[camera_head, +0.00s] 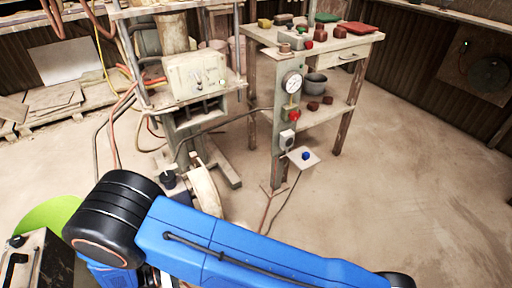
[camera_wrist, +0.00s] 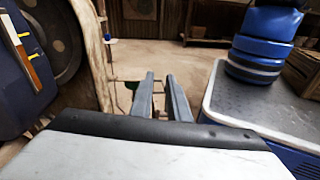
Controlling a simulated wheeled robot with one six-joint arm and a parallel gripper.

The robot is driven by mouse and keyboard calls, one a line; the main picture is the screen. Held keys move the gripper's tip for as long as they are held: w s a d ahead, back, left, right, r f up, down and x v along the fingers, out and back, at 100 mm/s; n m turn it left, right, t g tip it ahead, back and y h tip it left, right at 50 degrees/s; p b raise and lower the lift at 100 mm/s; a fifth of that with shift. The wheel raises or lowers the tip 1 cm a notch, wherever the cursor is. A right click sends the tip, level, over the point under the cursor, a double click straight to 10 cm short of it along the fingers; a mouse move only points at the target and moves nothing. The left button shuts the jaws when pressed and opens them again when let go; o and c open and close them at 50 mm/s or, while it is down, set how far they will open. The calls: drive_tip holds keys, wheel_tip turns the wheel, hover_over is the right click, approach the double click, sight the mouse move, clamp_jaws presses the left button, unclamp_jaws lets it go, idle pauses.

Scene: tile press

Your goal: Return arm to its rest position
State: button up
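My blue arm (camera_head: 255,250) stretches across the bottom of the head view, with a black joint at its left end. My gripper is not seen in the head view. In the wrist view my gripper (camera_wrist: 160,80) has its two grey fingers apart, with floor showing in the gap and nothing between them. Part of my own blue and grey body (camera_wrist: 258,85) fills the right of the wrist view, beside the fingers and apart from them.
A press with a cream box (camera_head: 196,76) and hoses stands behind my arm. To its right are a control post with a gauge (camera_head: 291,82) and a table (camera_head: 356,42) holding small blocks. The floor (camera_head: 415,165) at right is clear. A worn board (camera_wrist: 97,50) stands left of the fingers.

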drive_tip(key=w+d+r+m+g+y, duration=0.45)
drive_tip(key=w+d+r, duration=0.25)
drive_tip(key=d+r, duration=0.5)
drive_tip(key=w+d+r+m+g+y, duration=0.35)
drive_tip(key=w+d+r+m, duration=0.25)
drive_tip(key=d+r, duration=0.6)
drive_tip(key=s+d+r+m+t+y, duration=0.2)
drive_tip(key=s+d+r+m, duration=0.1)
drive_tip(key=d, duration=0.4)
drive_tip(key=s+d+r+m+t+y, duration=0.2)
drive_tip(key=s+d+r+m, duration=0.2)
drive_tip(key=d, duration=0.4)
drive_tip(key=s+d+r+m+t+y, duration=0.1)
drive_tip(key=s+d+r+m+y, duration=0.2)
drive_tip(key=d, duration=0.4)
drive_tip(key=shift+s+d+r+m+t, duration=0.2)
drive_tip(key=shift+s+r+m+t, duration=0.2)
drive_tip(key=shift+s+r+m, duration=0.6)
drive_tip(key=shift+r+n, duration=0.25)
drive_tip(key=shift+r, duration=0.1)
